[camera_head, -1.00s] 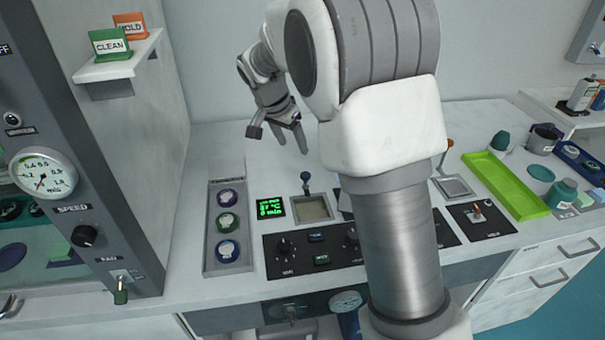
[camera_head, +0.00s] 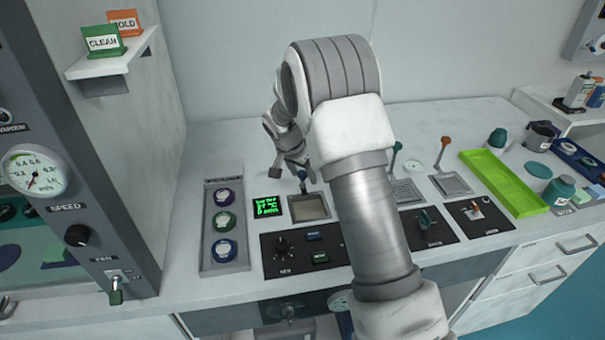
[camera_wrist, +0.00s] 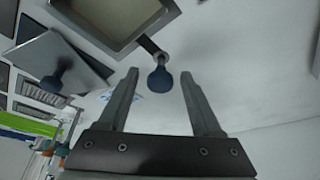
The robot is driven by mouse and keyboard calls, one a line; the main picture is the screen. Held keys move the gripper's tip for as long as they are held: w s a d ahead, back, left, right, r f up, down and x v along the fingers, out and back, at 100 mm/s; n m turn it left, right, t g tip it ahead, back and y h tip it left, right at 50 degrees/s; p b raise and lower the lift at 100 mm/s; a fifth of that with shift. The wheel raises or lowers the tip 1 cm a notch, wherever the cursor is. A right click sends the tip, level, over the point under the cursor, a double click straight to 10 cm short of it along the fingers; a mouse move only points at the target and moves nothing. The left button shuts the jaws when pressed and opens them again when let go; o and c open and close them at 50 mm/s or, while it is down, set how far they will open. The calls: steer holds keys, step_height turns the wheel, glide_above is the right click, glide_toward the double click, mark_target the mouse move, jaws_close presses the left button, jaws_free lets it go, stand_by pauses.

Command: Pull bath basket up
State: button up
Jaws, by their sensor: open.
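A square bath (camera_head: 308,207) with a metal rim is set in the worktop. A handle with a dark blue knob (camera_head: 303,187) rises at its back edge; I take it for the basket's handle. My gripper (camera_head: 294,174) is open and low at this knob. In the wrist view the blue knob (camera_wrist: 160,80) shows between the two fingers of my gripper (camera_wrist: 160,78), with a gap on each side. The bath (camera_wrist: 112,20) shows at the top of that view. The basket inside is not clearly seen.
A green-text display (camera_head: 268,206) is left of the bath, with a tray of round caps (camera_head: 223,222) beyond. Two more levers, teal-knobbed (camera_head: 396,148) and orange-knobbed (camera_head: 445,141), stand to the right. A lime-green tray (camera_head: 503,184) lies farther right.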

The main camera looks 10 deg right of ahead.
jaws_close()
stand_by(0.3)
stand_by(1.1)
